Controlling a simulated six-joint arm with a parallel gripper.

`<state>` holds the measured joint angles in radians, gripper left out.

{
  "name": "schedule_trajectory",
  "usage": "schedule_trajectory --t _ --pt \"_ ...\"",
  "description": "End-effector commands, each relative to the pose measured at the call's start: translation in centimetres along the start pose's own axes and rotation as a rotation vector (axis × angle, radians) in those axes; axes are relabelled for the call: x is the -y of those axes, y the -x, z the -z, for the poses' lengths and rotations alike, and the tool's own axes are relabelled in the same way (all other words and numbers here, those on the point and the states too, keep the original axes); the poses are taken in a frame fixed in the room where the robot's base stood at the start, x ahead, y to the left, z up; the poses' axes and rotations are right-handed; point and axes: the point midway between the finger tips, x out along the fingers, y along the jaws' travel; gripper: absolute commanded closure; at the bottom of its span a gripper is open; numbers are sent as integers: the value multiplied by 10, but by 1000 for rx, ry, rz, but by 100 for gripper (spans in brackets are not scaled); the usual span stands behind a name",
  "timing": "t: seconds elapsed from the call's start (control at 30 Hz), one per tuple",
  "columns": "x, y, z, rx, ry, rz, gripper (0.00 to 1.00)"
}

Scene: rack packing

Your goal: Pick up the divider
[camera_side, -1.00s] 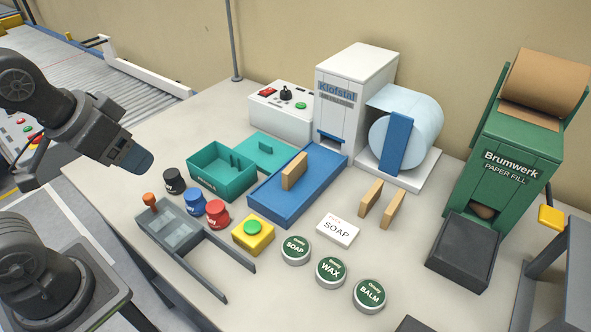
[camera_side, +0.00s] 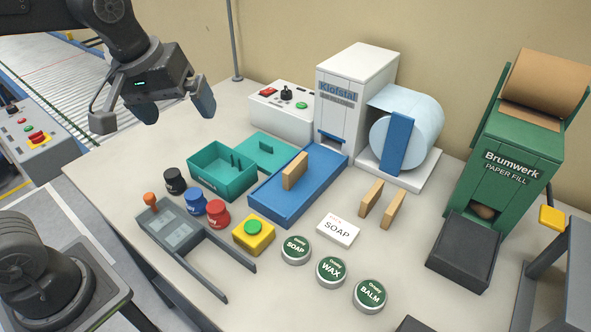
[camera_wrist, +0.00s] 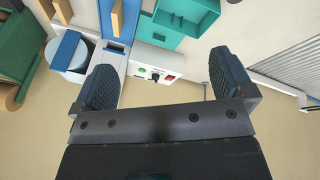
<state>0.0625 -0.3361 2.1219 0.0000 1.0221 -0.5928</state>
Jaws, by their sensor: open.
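Thin tan upright boards look like the dividers. One board (camera_side: 295,170) stands in the blue tray (camera_side: 283,212). Two more boards, a left one (camera_side: 370,198) and a right one (camera_side: 393,209), stand side by side on the table right of the tray. Which one is meant I cannot tell. My gripper (camera_side: 175,106) is high at the upper left, open and empty, well away from all the boards. In the wrist view my gripper (camera_wrist: 165,80) shows its two dark finger pads wide apart, with parts of tan boards (camera_wrist: 117,20) at the top edge.
A teal box (camera_side: 215,176) and its lid (camera_side: 262,150) lie left of the tray. A white machine (camera_side: 352,95) stands behind it. Round tins, a soap box (camera_side: 338,230), a yellow button box (camera_side: 253,234) and several jars fill the front. A green paper dispenser (camera_side: 515,150) stands right.

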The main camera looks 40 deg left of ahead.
Motion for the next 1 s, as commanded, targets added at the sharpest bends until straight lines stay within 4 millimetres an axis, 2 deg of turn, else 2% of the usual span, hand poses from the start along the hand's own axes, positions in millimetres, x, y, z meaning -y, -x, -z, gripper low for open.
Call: schedule_trajectory --t 0.03,0.2,0.33,0.5,0.7,0.87,1.0 --pt "-15 -7 14 31 88 18 0" --pt "-58 -36 51 102 417 90 0" --pt "-91 -68 72 136 664 163 0" --pt "-123 -112 88 149 933 257 0" --pt "-140 -141 92 144 1097 316 0" --pt "-140 -157 89 142 1122 327 0" --pt "-134 -183 81 143 1121 329 0"
